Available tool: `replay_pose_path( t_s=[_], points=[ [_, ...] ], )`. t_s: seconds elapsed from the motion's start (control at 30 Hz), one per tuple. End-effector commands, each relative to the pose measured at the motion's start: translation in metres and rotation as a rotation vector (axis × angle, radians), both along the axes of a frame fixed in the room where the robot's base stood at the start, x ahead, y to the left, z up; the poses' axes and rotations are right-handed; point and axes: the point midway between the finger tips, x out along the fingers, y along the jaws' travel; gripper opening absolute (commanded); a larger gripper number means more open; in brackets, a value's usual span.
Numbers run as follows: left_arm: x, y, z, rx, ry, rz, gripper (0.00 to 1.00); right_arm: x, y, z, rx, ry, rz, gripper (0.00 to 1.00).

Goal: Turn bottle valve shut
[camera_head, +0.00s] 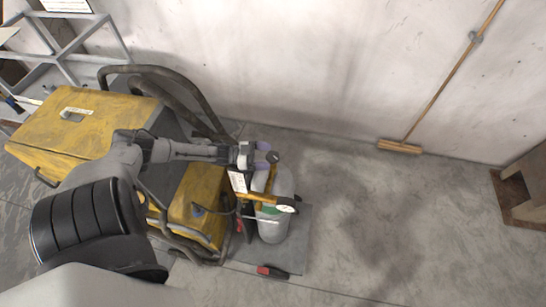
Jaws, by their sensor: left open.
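A grey gas bottle (283,183) stands beside the yellow machine in the middle of the view, with a yellow holder and a white label around it. A small dark round knob (273,157), apparently its valve, shows at the bottle's top end. My left arm reaches in from the left, and my left gripper (263,152) with purple fingertips is open at the valve. One fingertip lies close to the knob; I cannot tell whether they touch. The valve's turn position is too small to read. My right gripper is not in view.
The yellow machine (80,125) with thick dark hoses (190,88) stands left of the bottle. A red and black tool (272,272) lies on the floor below it. A broom (400,146) leans on the wall. The floor to the right is clear up to a wooden box (525,185).

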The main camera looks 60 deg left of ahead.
Motion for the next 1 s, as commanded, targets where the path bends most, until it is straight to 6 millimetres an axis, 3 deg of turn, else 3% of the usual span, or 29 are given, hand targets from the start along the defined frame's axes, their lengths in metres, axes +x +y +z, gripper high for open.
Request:
replay_pose_path(
  t_s=[0.3,0.7,1.0],
  points=[
    [0.024,-0.015,0.000,-0.001,-0.001,-0.001,0.77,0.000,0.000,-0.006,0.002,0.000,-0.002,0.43],
    [0.027,-0.016,0.000,-0.001,0.001,-0.001,0.76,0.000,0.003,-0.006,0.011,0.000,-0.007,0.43],
    [0.027,-0.016,0.000,-0.001,0.001,-0.001,0.47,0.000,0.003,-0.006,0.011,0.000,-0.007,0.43]
  ],
)
